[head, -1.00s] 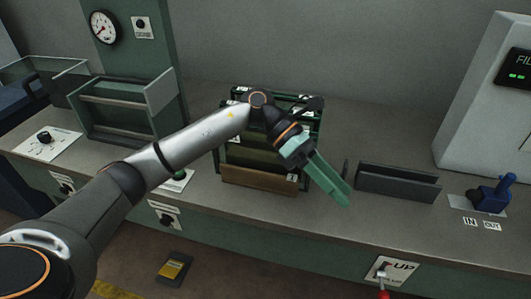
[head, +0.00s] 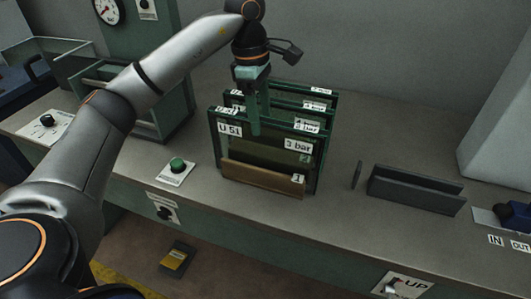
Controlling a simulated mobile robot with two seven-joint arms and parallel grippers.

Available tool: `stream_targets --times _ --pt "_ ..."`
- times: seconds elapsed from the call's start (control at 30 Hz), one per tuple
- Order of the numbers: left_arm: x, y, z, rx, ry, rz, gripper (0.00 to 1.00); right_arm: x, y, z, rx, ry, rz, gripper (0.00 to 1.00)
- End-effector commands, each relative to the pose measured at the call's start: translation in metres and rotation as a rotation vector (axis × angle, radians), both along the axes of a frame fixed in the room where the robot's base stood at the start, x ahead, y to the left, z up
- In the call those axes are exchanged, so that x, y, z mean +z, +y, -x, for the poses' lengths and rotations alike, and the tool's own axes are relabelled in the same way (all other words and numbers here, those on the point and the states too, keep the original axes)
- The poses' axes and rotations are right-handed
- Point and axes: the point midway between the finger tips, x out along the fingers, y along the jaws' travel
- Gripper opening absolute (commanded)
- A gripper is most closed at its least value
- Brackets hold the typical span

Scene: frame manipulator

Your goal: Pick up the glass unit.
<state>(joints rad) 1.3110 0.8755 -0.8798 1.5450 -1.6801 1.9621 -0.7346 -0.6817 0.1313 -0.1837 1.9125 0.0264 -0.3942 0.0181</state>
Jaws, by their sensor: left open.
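Several glass units (head: 270,146) with dark green edges stand upright one behind another in a rack with a brown wooden front (head: 262,181). The front unit carries labels "U 51" and "3 bar"; labels on the units behind are partly hidden. My left gripper (head: 257,118) points down over the rack, with its green fingers at the upper edges of the units. It is open and holds nothing that I can see. I cannot tell which unit lies between the fingers or whether they touch glass. My right gripper is not in view.
A grey slotted holder (head: 415,190) stands empty to the right, beside a small upright dark post (head: 356,174). A green button (head: 177,165) is left of the rack. A green frame (head: 150,100) stands behind my left arm. A blue lever (head: 515,213) is at far right.

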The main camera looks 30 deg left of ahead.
Motion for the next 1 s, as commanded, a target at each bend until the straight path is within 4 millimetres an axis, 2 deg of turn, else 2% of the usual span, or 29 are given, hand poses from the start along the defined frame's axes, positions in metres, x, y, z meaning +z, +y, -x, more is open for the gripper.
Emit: stream_targets --times 0.17,0.5,0.77,1.0 --pt "-0.012 -0.001 0.000 0.001 0.000 0.000 0.62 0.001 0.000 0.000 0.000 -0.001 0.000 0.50" --pt "-0.056 -0.008 -0.003 0.001 0.001 0.000 0.62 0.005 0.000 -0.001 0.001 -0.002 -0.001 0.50" --pt "-0.059 -0.008 -0.003 0.000 -0.002 0.001 0.62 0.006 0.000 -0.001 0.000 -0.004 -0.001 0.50" --pt "-0.059 -0.008 -0.003 0.000 -0.001 0.001 0.37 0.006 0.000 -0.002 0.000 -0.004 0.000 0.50"
